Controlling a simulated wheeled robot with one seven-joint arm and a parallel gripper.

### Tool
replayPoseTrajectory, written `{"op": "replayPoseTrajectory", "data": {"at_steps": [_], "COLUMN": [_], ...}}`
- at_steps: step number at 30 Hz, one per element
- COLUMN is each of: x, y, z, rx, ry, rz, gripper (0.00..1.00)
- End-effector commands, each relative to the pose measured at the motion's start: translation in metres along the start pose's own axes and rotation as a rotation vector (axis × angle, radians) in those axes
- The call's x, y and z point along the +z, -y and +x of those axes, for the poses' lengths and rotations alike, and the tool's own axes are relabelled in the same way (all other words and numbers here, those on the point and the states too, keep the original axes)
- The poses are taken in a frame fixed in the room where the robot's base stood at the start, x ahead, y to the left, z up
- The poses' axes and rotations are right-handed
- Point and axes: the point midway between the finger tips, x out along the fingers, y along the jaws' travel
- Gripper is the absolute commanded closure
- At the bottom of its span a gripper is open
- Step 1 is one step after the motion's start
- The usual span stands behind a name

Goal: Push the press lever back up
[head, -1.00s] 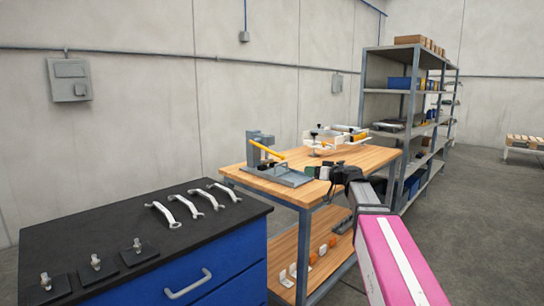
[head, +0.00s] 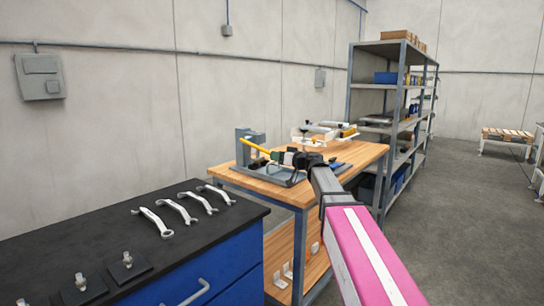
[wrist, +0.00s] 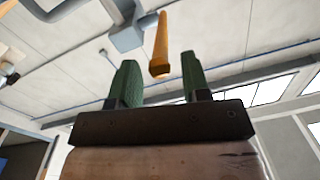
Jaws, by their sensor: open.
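The press (head: 243,150) stands on the wooden workbench (head: 350,160), a grey upright on a grey base. Its yellow lever (head: 254,146) slopes down to the right from the upright towards my gripper (head: 277,156). In the wrist view the lever (wrist: 161,42) shows overhead, its near end in line with the gap between the green fingers of my gripper (wrist: 159,62). The fingers are apart, with space on both sides of the lever. I cannot tell whether anything touches it. In the head view my gripper hides the lever's tip.
A black-topped blue cabinet (head: 60,245) with several wrenches (head: 178,211) stands at the front left. White trays (head: 318,133) sit at the back of the workbench. A shelf rack (head: 398,85) stands behind it.

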Motion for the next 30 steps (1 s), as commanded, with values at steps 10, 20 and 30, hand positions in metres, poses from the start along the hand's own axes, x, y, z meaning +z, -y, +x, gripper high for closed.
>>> {"op": "replayPoseTrajectory", "data": {"at_steps": [10,20,30], "x": [0.0,0.0,-0.001], "y": [0.0,0.0,0.0], "z": [0.033,0.033,0.033], "rx": [0.0,0.001,0.001], "ry": [0.0,0.0,0.005], "rz": [0.0,0.0,0.0], "gripper": [0.57,0.7,1.0]}}
